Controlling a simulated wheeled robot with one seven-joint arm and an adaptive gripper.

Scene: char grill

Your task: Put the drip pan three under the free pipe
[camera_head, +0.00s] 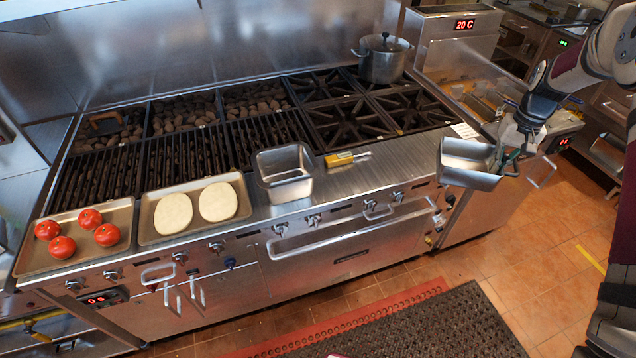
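A deep rectangular steel pan (468,178) is at the right front corner of the range, slightly tilted, its body reaching past the counter's front edge. My gripper (508,158) is at its right end, with the fingers at the rim; they look shut on it, though they are small and partly hidden. A second similar steel pan (286,190) stands upright on the front ledge, left of a yellow-handled tool. I see no number on either pan. A free pipe cannot be made out clearly; small fittings (437,222) show on the range front below the held pan.
A tray (150,238) with two pale round patties and a tray (30,263) with several tomatoes lie on the left ledge. A pot (382,62) stands on the back burners. A fryer (480,85) stands right.

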